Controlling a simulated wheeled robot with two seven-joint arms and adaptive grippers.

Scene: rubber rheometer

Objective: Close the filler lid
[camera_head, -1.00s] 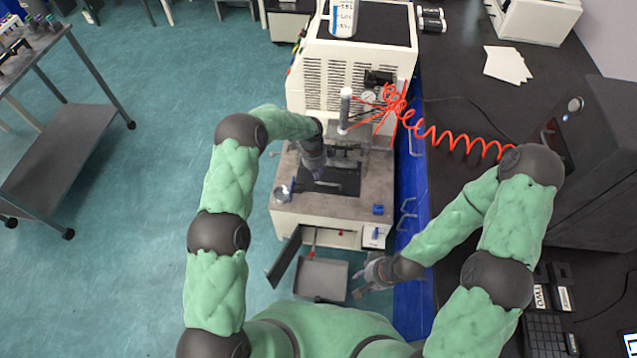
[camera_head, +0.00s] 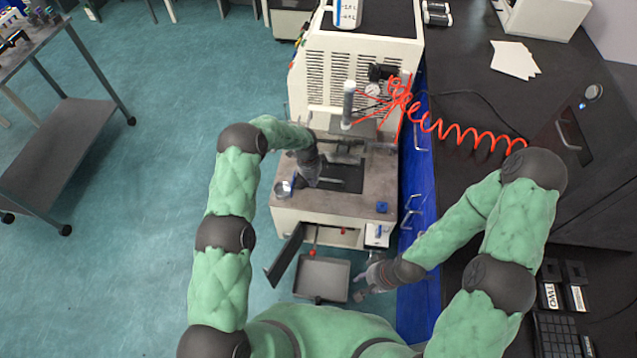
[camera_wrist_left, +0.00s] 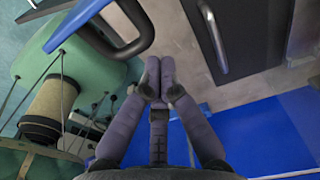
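The rheometer (camera_head: 352,205) stands in front of me. On the left of its bench top is a small round cup-like part (camera_head: 284,188) with a blue piece beside it; I cannot tell for sure whether this is the filler and its lid. My left gripper (camera_head: 307,181) is low over the bench top, just right of that part. In the left wrist view its fingertips (camera_wrist_left: 159,75) are together with nothing visible between them.
A dark front door (camera_head: 285,254) hangs open beside a grey tray (camera_head: 323,278). A red coiled hose (camera_head: 465,134) runs right from the machine. A small blue knob (camera_head: 382,207) sits on the bench's right.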

